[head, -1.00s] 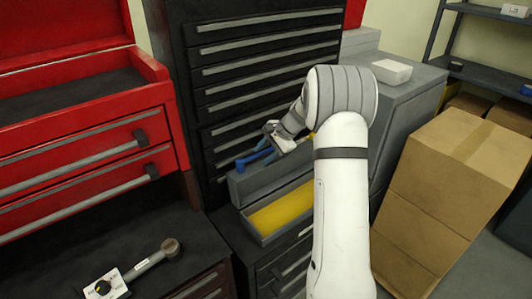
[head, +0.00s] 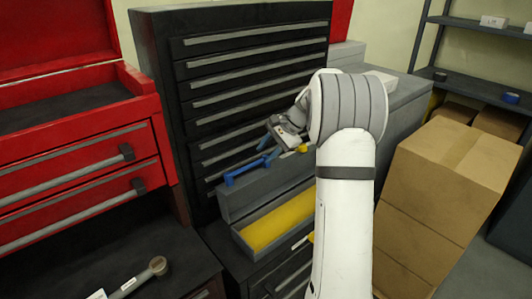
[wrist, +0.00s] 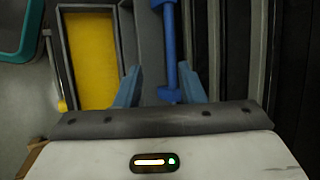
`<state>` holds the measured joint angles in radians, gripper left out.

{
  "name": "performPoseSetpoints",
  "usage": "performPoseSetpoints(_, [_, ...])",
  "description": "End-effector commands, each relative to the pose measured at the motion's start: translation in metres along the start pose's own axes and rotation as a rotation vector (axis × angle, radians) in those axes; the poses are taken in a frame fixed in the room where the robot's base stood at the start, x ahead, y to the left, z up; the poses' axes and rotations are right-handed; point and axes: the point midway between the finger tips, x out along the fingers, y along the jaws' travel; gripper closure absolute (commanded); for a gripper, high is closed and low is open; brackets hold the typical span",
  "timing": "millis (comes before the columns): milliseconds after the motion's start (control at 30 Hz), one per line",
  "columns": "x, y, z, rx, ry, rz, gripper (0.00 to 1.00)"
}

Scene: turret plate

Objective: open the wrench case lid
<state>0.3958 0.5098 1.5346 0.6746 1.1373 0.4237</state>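The grey wrench case (head: 240,246) sits on a dark drawer cabinet, with yellow lining in its tray. Its lid (head: 228,206) stands raised along the back, next to the black drawers. A blue bar handle (head: 246,170) is on the lid's upper edge. My gripper (head: 268,149) is just above and behind the handle, its blue fingers seeming clear of it. In the wrist view the fingers are spread, and the handle (wrist: 171,45) lines up between them, nearer the right finger. The gap in depth is hard to judge there.
A black drawer chest (head: 250,75) rises close behind the lid. A red tool chest (head: 75,165) stands at left. Stacked cardboard boxes (head: 440,180) stand at right. A tool with a round head (head: 157,266) lies on the dark bench at lower left.

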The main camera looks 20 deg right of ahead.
Motion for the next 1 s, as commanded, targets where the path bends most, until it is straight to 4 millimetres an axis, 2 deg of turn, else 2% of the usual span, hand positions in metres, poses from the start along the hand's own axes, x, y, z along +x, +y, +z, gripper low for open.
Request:
performPoseSetpoints(67, [0.001,-0.001,0.001,-0.018,0.004,0.004,0.71])
performPoseSetpoints(167, [0.006,-0.004,0.006,-0.146,0.03,0.03,0.8])
performPoseSetpoints(267, [0.013,-0.012,0.017,-0.413,0.079,0.089,0.88])
performPoseSetpoints(400, [0.018,-0.027,0.035,-0.875,0.151,0.202,0.99])
performPoseSetpoints(500, [0.018,-0.038,0.046,-1.161,0.187,0.283,1.0])
performPoseSetpoints(600, [0.017,-0.046,0.054,-1.367,0.209,0.347,1.0])
performPoseSetpoints(700, [0.015,-0.051,0.059,-1.483,0.218,0.385,1.0])
performPoseSetpoints(833, [0.02,-0.052,0.058,-1.523,0.22,0.4,1.0])
performPoseSetpoints(1000, [0.044,-0.049,0.049,-1.52,0.216,0.399,1.0])
